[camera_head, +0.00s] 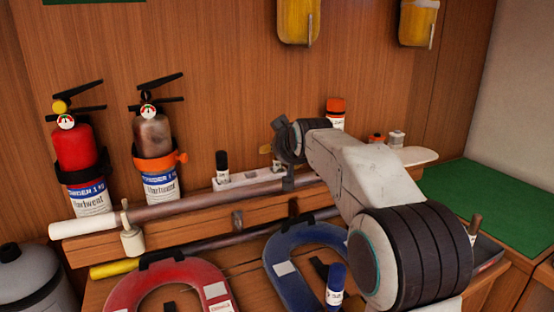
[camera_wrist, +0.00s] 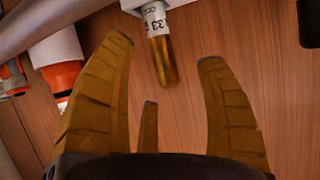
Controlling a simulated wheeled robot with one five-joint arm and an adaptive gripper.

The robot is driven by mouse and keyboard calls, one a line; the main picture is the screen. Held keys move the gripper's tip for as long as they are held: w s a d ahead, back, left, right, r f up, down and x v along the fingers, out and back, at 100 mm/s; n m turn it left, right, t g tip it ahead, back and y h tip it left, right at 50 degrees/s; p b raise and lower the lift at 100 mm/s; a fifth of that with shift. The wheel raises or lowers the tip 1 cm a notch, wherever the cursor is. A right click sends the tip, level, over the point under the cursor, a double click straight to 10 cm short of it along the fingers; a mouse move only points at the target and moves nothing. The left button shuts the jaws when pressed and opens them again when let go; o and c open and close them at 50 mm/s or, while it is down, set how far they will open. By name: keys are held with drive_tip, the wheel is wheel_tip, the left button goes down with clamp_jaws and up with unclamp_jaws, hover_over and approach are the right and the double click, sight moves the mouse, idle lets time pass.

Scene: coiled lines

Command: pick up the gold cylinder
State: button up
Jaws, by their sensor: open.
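The gold cylinder (camera_wrist: 164,62) shows in the wrist view, at top centre. It has a white label with black print around its upper part, and its top end meets a white piece at the picture edge. My gripper (camera_wrist: 166,52) is open, with one brown-yellow finger on each side of the cylinder's lower part. Gaps show on both sides, so no finger appears to touch it. In the head view my arm hides most of the gripper, and I cannot pick out the cylinder there for certain.
A white rack (camera_head: 250,179) with a black-capped bottle (camera_head: 222,166) stands on the wall shelf. An orange-capped bottle (camera_head: 335,112) stands behind my arm. Red (camera_head: 130,285) and blue (camera_head: 285,275) rings lie below.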

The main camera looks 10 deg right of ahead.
sight(277, 162)
drive_tip(key=shift+p+x, duration=0.75)
drive_tip(key=shift+x, duration=1.6)
drive_tip(key=shift+o, duration=0.2)
drive_tip(key=c, duration=1.2)
drive_tip(key=shift+c, duration=0.7)
drive_tip(key=shift+r, duration=0.1)
